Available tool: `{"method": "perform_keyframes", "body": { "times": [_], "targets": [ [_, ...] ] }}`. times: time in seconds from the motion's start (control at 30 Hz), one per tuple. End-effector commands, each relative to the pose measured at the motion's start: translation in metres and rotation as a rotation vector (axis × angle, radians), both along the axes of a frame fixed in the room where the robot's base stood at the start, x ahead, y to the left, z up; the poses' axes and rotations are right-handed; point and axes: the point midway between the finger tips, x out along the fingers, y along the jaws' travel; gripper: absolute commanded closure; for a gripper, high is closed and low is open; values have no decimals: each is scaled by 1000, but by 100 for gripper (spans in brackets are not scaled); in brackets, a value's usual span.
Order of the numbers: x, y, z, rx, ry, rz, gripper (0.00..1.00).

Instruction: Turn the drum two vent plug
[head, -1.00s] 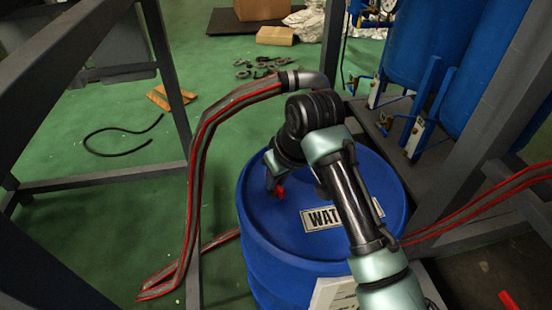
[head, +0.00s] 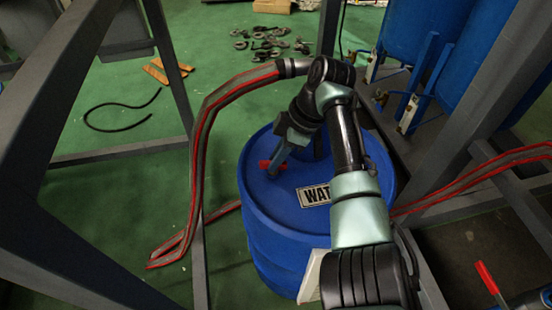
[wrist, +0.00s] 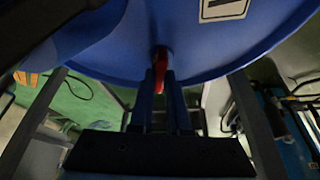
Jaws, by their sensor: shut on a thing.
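The blue drum (head: 270,225) stands upright, its lid carrying a white label that reads "WAT", the rest hidden by my arm. A red vent plug (head: 265,164) is on the lid near its left rim, and it also shows in the wrist view (wrist: 160,62). My gripper (head: 273,172) points down at the lid with its fingers shut on the red plug. In the wrist view my two blue fingers (wrist: 160,80) close around the plug's red handle. The fingers hide part of the plug.
A grey hose with red stripes (head: 197,150) arches just left of the drum. Grey frame posts (head: 170,70) stand at left and right. Blue tanks (head: 440,40) stand behind at right. Loose dark rings (head: 265,45) lie on the green floor.

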Motion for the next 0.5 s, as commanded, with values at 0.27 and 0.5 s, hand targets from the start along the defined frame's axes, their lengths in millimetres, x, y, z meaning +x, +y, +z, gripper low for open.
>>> {"method": "perform_keyframes", "body": {
  "times": [0.27, 0.5],
  "targets": [
    [0, 1, -5, 1, 5, 210, 100],
    [1, 1, -4, 1, 5, 319, 100]
  ]
}}
